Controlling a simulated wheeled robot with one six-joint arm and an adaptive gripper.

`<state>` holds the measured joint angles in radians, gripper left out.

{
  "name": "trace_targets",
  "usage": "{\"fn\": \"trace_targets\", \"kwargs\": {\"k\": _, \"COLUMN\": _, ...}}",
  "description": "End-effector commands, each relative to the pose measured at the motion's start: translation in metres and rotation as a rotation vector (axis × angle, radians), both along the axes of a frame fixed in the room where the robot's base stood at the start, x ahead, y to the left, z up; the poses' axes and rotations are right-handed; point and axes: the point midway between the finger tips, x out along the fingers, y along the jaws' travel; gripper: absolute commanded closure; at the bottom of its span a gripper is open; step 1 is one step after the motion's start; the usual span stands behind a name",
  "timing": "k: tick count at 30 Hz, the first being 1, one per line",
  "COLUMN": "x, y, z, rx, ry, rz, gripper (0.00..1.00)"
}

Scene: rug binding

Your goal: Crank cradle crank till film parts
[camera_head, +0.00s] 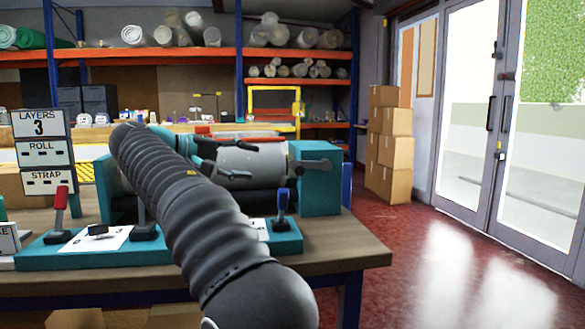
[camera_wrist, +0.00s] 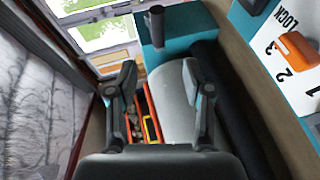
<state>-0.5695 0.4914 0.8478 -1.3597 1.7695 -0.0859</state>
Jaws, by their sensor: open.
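The teal cradle (camera_head: 318,190) stands on the workbench with a pale grey roll (camera_head: 252,162) lying in it. The dark crank (camera_head: 315,164) sticks out from the teal block at the cradle's right end. In the wrist view the crank (camera_wrist: 155,25) stands beyond my fingertips, in front of the teal block. My gripper (camera_head: 243,160) is open over the roll, its fingers pointing toward the crank, with a gap between. In the wrist view my gripper (camera_wrist: 160,78) has nothing between its fingertips. I cannot make out any film edge or parting. My arm hides the roll's left part.
A sign (camera_head: 40,124) reads LAYERS 3, ROLL, STRAP. Red (camera_head: 61,200), black (camera_head: 143,222) and blue (camera_head: 282,203) levers stand along the bench front. An orange lever (camera_wrist: 299,48) sits by LOCK markings. Cardboard boxes (camera_head: 390,150) are stacked right; the red floor there is clear.

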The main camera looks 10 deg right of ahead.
Motion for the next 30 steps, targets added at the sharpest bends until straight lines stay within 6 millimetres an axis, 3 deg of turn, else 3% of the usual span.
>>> {"fn": "trace_targets", "kwargs": {"k": 6, "x": 0.016, "y": -0.047, "z": -0.011, "rx": 0.0, "ry": 0.001, "rz": -0.023, "gripper": 0.49}}
{"fn": "trace_targets", "kwargs": {"k": 15, "x": 0.037, "y": -0.094, "z": -0.024, "rx": 0.001, "ry": 0.001, "rz": -0.019, "gripper": 0.49}}
{"fn": "trace_targets", "kwargs": {"k": 21, "x": 0.046, "y": -0.115, "z": -0.03, "rx": 0.0, "ry": 0.001, "rz": -0.016, "gripper": 0.49}}
{"fn": "trace_targets", "kwargs": {"k": 30, "x": 0.051, "y": -0.124, "z": -0.032, "rx": 0.001, "ry": 0.001, "rz": -0.013, "gripper": 0.49}}
